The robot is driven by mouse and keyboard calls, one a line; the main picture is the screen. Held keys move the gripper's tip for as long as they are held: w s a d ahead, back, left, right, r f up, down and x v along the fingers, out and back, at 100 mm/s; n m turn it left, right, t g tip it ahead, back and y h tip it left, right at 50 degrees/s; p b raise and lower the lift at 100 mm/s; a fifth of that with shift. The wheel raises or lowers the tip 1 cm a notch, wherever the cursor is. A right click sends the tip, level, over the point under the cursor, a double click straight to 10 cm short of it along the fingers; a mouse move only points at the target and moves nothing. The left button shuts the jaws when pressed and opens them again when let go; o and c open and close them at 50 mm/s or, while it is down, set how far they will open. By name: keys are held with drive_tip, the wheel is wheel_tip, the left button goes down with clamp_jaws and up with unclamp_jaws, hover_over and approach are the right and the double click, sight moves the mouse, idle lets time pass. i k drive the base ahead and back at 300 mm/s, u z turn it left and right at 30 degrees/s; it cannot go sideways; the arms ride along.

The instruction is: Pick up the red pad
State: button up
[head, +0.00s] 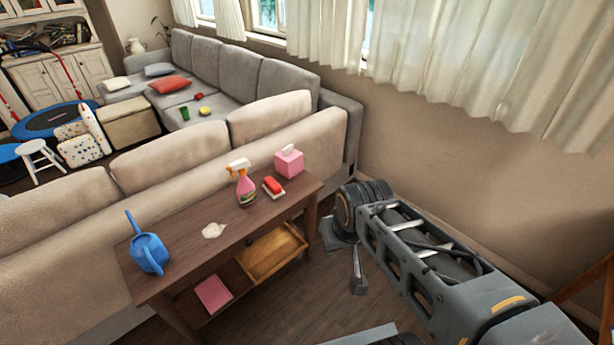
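A small red pad (274,184) lies on a white base on top of the brown wooden table, toward its right end. It sits between a pink spray bottle and a pink tissue box. My gripper (348,262) is to the right of the table, apart from the pad, and points down beside the table's right end. Its two fingers look spread apart with nothing between them. The far side of the gripper is partly hidden by my own arm.
The spray bottle (245,186) and tissue box (289,161) flank the pad closely. A crumpled cloth (213,230) and blue watering can (148,251) stand farther left. A wooden tray (270,252) and pink sheet (213,293) are on the lower shelf. A beige sofa (170,160) backs the table.

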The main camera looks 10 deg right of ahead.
sight(271, 187)
drive_tip(key=z, duration=0.05)
drive_tip(key=i, duration=1.15)
drive_tip(key=u, duration=0.75)
